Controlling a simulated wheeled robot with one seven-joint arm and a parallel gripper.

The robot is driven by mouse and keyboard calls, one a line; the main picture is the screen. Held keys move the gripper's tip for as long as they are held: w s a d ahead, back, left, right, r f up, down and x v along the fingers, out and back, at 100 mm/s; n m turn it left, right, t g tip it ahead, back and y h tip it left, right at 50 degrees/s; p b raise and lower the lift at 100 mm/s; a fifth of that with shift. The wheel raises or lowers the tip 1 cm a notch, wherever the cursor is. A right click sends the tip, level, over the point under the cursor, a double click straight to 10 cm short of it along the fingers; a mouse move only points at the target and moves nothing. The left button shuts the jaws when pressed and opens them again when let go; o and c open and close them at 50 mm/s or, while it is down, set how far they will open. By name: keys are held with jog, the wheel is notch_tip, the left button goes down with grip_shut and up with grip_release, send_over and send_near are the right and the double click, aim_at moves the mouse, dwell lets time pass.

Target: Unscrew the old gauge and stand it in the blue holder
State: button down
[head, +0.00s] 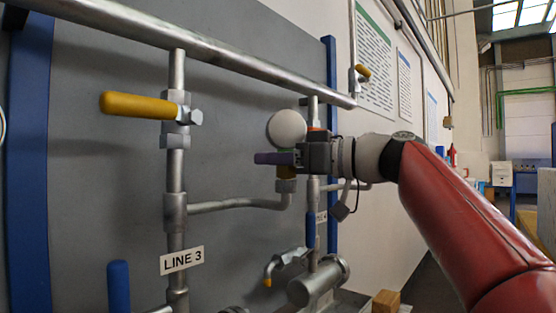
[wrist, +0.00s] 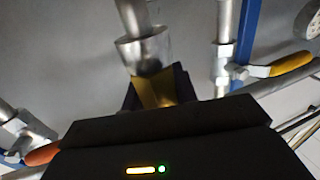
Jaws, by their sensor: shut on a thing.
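The gauge (head: 287,128) shows in the head view as a round pale disc above my gripper; no dial marks can be made out. Its brass-coloured lower part sits just above the grey fitting (head: 287,186) at the upturned end of a side pipe. My gripper (head: 276,158) comes in from the right and is shut on this brass part. The wrist view shows the brass part (wrist: 155,90) between the dark fingers, in line with the metal fitting (wrist: 143,52). The gauge looks upright on the fitting. I cannot make out the blue holder in either view.
A yellow valve handle (head: 138,105) sticks out on the left pipe, above the "LINE 3" label (head: 182,260). A blue handle (head: 118,286) stands at lower left. A metal flanged vessel (head: 318,284) and a small wooden block (head: 386,301) are below my gripper.

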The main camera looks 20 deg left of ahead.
jog(key=shift+g, duration=0.3)
jog(key=c, duration=1)
grip_release()
jog(key=shift+s+d+b, duration=0.2)
jog(key=shift+d+b, duration=0.2)
jog(key=shift+d, duration=1.55)
jog(key=shift+s+d+b, duration=0.15)
jog(key=shift+d+b, duration=0.2)
jog(key=shift+d, duration=1.55)
